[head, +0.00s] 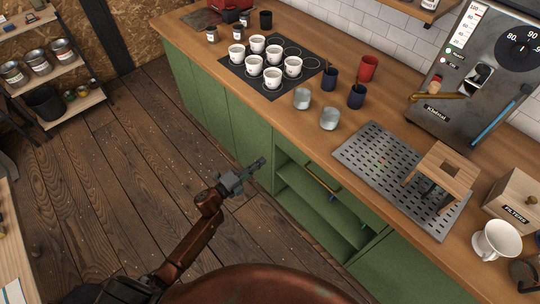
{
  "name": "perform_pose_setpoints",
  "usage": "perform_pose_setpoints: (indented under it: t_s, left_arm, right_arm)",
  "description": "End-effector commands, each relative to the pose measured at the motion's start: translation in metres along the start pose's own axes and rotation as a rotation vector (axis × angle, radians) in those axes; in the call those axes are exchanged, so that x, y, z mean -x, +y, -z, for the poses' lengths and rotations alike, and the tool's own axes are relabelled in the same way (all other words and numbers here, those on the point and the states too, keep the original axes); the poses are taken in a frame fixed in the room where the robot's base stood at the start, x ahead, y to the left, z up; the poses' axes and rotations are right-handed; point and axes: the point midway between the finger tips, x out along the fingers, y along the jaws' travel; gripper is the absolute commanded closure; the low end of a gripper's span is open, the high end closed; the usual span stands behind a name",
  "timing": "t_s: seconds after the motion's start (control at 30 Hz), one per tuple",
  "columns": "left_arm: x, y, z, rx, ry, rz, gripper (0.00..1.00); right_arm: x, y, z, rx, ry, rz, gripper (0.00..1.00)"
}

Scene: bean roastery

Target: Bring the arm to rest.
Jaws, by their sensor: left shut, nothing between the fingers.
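My left gripper (256,165) is in the head view, at the end of my copper-brown arm, which comes in from the lower left. Its dark fingers are shut with nothing between them. It is in front of the green cabinet (222,119), near the open shelves, and looks lower than the wooden counter top (320,150). I cannot tell the exact gap between the fingertips and the cabinet. My right gripper does not show.
White cups (272,77) stand on a dark mat (233,73). Metal cups (302,99) stand near the counter's front edge. A perforated metal tray (362,148) bears a wooden stand (445,168). A gold handle (322,178) lies by the cabinet opening. The wooden floor (120,165) at left is clear.

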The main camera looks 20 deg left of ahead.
Motion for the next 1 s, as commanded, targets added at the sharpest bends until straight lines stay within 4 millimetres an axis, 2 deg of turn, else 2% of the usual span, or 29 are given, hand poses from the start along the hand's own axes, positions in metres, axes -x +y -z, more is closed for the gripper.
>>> perform_pose_setpoints:
  t_s: [0.2, 0.43, 0.57, 0.67, 0.77, 0.8, 0.9, 1.0]
  left_arm:
    - [0.015, 0.000, 0.001, 0.000, 0.003, 0.001, 1.00]
    - [0.015, 0.001, 0.002, 0.001, 0.004, 0.000, 1.00]
    - [0.021, 0.021, -0.005, 0.054, -0.030, -0.032, 1.00]
    - [0.038, 0.064, -0.018, 0.166, -0.102, -0.095, 1.00]
    - [0.067, 0.124, -0.030, 0.321, -0.206, -0.182, 1.00]
    - [0.081, 0.150, -0.033, 0.384, -0.251, -0.219, 1.00]
    - [0.121, 0.212, -0.035, 0.535, -0.365, -0.306, 1.00]
    - [0.166, 0.270, -0.029, 0.674, -0.480, -0.389, 1.00]
  right_arm:
    - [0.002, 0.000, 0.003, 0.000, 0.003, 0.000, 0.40]
    - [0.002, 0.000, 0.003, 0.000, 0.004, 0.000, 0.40]
    - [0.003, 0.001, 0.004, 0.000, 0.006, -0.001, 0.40]
    - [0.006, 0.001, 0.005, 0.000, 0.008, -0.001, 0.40]
    - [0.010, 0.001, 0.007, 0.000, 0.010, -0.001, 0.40]
    - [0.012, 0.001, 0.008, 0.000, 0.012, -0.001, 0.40]
    - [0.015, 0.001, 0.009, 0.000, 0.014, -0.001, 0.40]
    - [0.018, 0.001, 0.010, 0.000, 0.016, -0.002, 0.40]
